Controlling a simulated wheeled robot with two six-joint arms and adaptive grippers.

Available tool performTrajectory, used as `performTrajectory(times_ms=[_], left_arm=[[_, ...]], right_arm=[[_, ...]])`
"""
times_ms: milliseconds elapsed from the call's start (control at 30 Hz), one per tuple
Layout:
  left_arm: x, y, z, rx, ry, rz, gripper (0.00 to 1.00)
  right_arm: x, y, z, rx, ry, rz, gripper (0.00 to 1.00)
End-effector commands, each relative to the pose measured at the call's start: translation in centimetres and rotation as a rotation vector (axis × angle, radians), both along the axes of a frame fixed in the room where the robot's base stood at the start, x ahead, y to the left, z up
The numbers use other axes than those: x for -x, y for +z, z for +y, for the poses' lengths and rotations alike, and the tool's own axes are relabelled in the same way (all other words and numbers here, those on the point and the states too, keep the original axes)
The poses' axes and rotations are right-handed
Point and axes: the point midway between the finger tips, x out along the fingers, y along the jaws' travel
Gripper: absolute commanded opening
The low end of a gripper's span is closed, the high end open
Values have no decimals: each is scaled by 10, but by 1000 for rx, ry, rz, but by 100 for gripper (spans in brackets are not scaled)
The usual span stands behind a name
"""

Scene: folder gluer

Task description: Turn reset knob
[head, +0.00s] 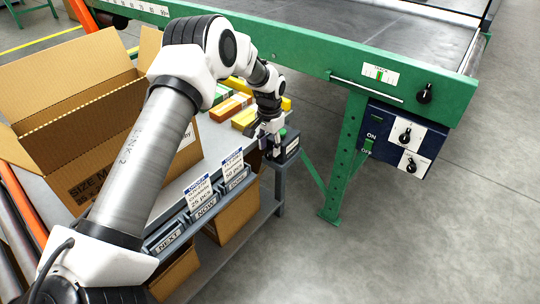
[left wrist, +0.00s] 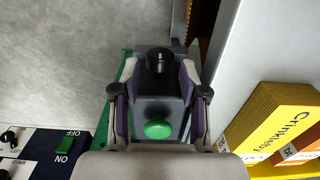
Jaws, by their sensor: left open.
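A small dark grey control box (left wrist: 155,112) with a green button (left wrist: 158,130) and a black knob (left wrist: 160,60) sits at the table corner. In the head view the box (head: 289,152) is partly hidden by my gripper. My left gripper (left wrist: 159,75) is open over it, its fingers on either side of the box and the knob between or just beyond the fingertips. I cannot tell whether they touch. In the head view my left gripper (head: 268,140) points down at the box. No reset label is readable. My right gripper is not in view.
A navy panel (head: 378,117) with knobs and ON/OFF switches hangs under the green machine frame (head: 310,58), right of the box. An open carton (head: 85,125), yellow and orange cartons (head: 232,106) and labelled bins (head: 205,207) crowd the table. The floor at right is clear.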

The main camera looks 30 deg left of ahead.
Motion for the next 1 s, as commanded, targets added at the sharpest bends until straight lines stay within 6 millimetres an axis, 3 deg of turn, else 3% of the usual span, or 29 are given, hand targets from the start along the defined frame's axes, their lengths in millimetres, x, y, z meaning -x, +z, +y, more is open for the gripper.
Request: performTrajectory(times_ms=[133,433,500,567,1000], left_arm=[[0,-24,0,0,-1,1,43],[0,-29,0,0,-1,0,43],[0,-29,0,0,-1,0,19],[0,-29,0,0,-1,0,0],[1,-26,-2,-49,-1,-3,0]], right_arm=[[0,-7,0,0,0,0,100],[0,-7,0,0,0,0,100],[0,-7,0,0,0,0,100],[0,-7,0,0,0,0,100],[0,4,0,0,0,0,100]])
